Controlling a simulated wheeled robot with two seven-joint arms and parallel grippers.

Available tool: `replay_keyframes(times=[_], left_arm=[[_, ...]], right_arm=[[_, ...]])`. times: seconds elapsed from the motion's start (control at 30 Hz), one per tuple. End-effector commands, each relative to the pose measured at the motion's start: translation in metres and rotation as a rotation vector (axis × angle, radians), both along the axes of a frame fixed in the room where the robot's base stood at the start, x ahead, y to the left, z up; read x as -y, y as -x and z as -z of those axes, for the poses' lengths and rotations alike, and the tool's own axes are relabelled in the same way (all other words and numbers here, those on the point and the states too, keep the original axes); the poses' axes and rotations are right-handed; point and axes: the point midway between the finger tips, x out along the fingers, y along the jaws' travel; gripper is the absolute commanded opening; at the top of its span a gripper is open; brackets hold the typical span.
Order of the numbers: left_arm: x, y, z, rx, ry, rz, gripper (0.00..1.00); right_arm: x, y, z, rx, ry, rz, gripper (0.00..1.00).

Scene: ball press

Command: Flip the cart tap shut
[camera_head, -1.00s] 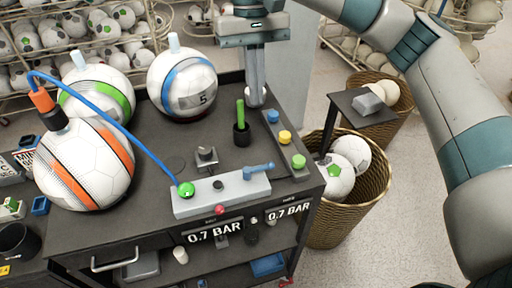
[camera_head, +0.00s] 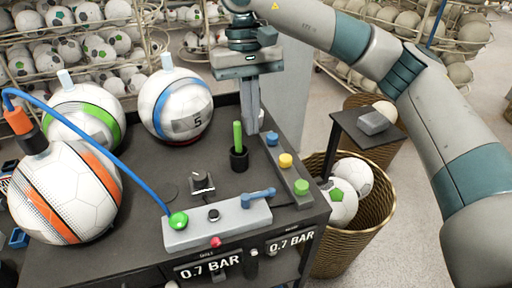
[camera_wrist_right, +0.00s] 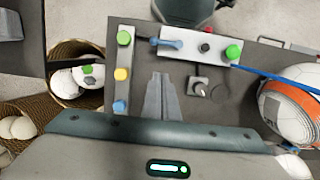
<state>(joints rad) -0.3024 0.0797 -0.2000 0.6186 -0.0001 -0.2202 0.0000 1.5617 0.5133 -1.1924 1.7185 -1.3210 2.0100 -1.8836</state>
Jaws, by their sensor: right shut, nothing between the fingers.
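The cart tap is a blue lever (camera_head: 258,197) on top of a grey block (camera_head: 216,227) at the front of the dark cart top. The lever lies across the block, its free end towards the right. In the right wrist view the blue lever (camera_wrist_right: 168,43) shows near the top of the picture. My right gripper (camera_head: 252,129) points down over the cart, behind the lever and apart from it, with its fingers together and empty. The closed fingers (camera_wrist_right: 162,78) also show in the right wrist view. My left gripper is not in view.
A blue hose runs from the orange-striped ball (camera_head: 65,192) to a green knob (camera_head: 178,221) on the block. A green stick in a black cup (camera_head: 239,158) stands near my right gripper. Blue, yellow and green buttons (camera_head: 286,160) line the right side. A blue-striped ball (camera_head: 176,105) stands behind.

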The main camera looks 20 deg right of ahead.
Motion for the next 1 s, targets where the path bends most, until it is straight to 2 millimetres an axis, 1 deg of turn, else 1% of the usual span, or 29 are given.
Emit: replay_keyframes(times=[0.17, 0.33, 0.73, 0.9, 1.0], left_arm=[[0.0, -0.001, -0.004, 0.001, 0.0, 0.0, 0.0], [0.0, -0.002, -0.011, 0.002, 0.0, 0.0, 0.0], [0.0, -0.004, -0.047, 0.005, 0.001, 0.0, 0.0], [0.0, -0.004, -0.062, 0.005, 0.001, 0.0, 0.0], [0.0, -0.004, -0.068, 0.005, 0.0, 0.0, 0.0]], right_arm=[[0.0, 0.002, 0.009, -0.003, 0.0, -0.001, 0.0], [0.0, 0.006, 0.024, -0.003, 0.0, -0.001, 0.0], [0.001, 0.021, 0.093, -0.005, 0.001, -0.001, 0.0], [0.002, 0.038, 0.104, -0.002, 0.0, -0.002, 0.0], [0.002, 0.045, 0.109, -0.001, 0.0, 0.0, 0.0]])
